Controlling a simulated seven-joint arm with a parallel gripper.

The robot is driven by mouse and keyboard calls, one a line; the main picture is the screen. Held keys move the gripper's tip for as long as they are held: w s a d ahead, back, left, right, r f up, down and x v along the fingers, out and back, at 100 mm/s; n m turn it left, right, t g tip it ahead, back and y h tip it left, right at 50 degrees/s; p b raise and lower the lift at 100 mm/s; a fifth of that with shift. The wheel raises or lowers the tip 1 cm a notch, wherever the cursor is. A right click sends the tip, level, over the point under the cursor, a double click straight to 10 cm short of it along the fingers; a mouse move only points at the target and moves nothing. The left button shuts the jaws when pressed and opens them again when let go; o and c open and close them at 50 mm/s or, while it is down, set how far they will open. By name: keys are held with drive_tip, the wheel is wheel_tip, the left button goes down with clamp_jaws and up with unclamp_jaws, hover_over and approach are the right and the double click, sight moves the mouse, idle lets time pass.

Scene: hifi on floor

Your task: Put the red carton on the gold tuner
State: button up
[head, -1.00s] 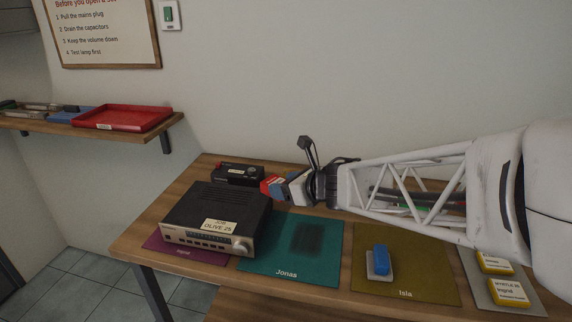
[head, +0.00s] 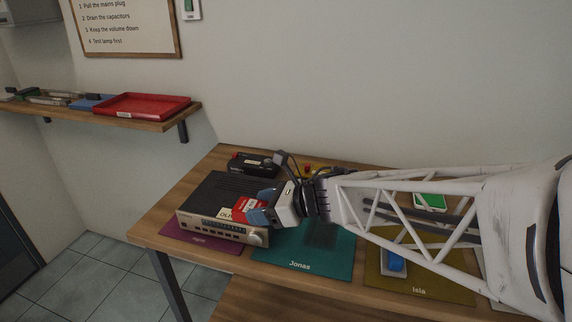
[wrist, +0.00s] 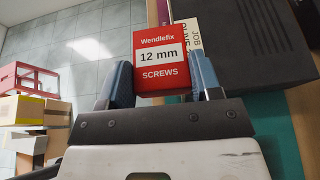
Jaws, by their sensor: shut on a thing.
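The red carton (head: 244,206), labelled "12 mm SCREWS", is held between the blue-grey fingers of my gripper (head: 257,210). It also shows in the wrist view (wrist: 160,42), its printed face toward the camera. The gold tuner (head: 197,223) has a gold front with knobs and a dark top, and sits at the table's left end. In the head view the carton overlaps the tuner's front right part and partly hides its paper job label (head: 225,213). I cannot tell whether the carton touches the tuner.
A black device (head: 250,165) stands behind the tuner. A teal "Jonas" mat (head: 300,252) and an olive "Isla" mat (head: 440,287) with a blue item (head: 397,262) lie to the right. A shelf on the left wall holds a red tray (head: 148,105).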

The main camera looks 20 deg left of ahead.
drive_tip(key=w+a, duration=0.3)
drive_tip(key=w, duration=0.1)
drive_tip(key=w+a+f, duration=0.1)
drive_tip(key=w+a, duration=0.6)
drive_tip(key=w, duration=0.1)
drive_tip(key=shift+w+a+f, duration=0.1)
drive_tip(key=shift+a+f, duration=0.05)
drive_tip(key=shift+f, duration=0.1)
drive_tip(key=shift+f, duration=1.75)
drive_tip(key=shift+f, duration=0.1)
drive_tip(key=o, duration=1)
